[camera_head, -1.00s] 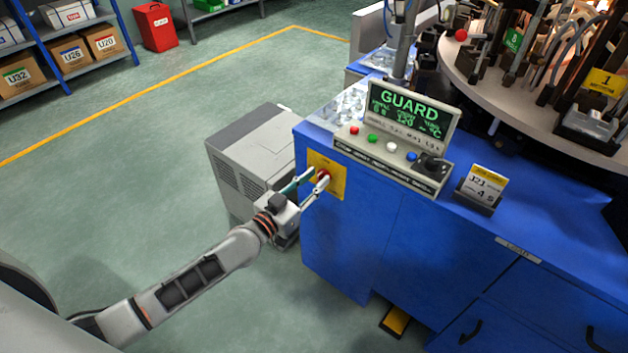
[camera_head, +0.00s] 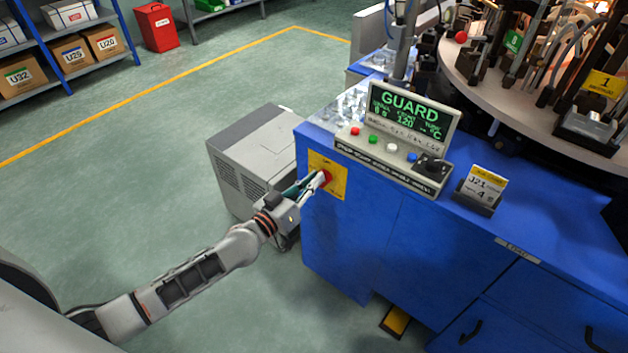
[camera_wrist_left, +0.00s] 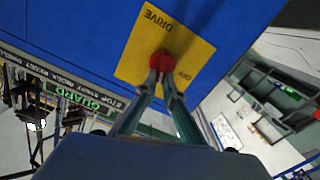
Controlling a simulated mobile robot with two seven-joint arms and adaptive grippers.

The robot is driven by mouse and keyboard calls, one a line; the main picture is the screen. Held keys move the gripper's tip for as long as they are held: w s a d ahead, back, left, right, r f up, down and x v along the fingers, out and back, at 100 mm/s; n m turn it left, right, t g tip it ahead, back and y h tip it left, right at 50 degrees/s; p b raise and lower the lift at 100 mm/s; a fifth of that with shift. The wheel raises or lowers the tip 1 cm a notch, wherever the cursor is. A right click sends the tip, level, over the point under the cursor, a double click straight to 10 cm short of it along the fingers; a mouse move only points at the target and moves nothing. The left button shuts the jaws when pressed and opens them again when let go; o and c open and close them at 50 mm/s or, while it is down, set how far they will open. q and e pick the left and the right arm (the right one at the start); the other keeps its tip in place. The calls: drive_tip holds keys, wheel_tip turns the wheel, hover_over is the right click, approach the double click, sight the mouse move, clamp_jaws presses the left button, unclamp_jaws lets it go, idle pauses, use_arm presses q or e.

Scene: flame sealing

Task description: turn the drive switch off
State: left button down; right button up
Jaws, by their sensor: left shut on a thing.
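The drive switch is a red knob (camera_head: 326,176) on a yellow plate (camera_head: 339,188) on the upper left face of the blue cabinet. In the left wrist view the red knob (camera_wrist_left: 162,61) sits in the middle of the yellow plate (camera_wrist_left: 135,62), which reads DRIVE and OFF. My left gripper (camera_head: 318,181) is at the plate, and its fingertips are shut on the red knob. In the left wrist view the fingers (camera_wrist_left: 162,78) meet at the knob and hide its lower part. My right gripper is not in view.
The blue cabinet (camera_head: 375,250) carries a console (camera_head: 405,135) reading GUARD, with coloured buttons and a black joystick. A card stand (camera_head: 481,190) is right of it. A grey unit (camera_head: 250,160) stands on the floor close behind my left gripper. Open floor lies left.

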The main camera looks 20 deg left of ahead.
use_arm(q)
drive_tip(key=shift+w+a+f+n+b, duration=0.1)
drive_tip(key=shift+a+f+n+b, duration=0.15)
drive_tip(key=shift+n, duration=2.1)
drive_tip(key=shift+w+a+f+n+b, duration=0.15)
drive_tip(key=shift+f+n+b, duration=0.15)
drive_tip(key=shift+n, duration=2.1)
drive_tip(key=shift+s+a+f+n+b, duration=0.1)
drive_tip(key=shift+a+f+n+b, duration=0.2)
drive_tip(key=shift+n, duration=2.05)
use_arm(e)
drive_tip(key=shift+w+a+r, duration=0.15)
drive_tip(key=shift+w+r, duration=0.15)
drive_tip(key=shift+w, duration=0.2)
use_arm(q)
drive_tip(key=shift+d, duration=0.1)
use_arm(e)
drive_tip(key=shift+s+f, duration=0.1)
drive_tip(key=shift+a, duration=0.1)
use_arm(q)
drive_tip(key=c, duration=2.2)
unclamp_jaws()
drive_tip(key=shift+o, duration=0.2)
drive_tip(key=v, duration=1.2)
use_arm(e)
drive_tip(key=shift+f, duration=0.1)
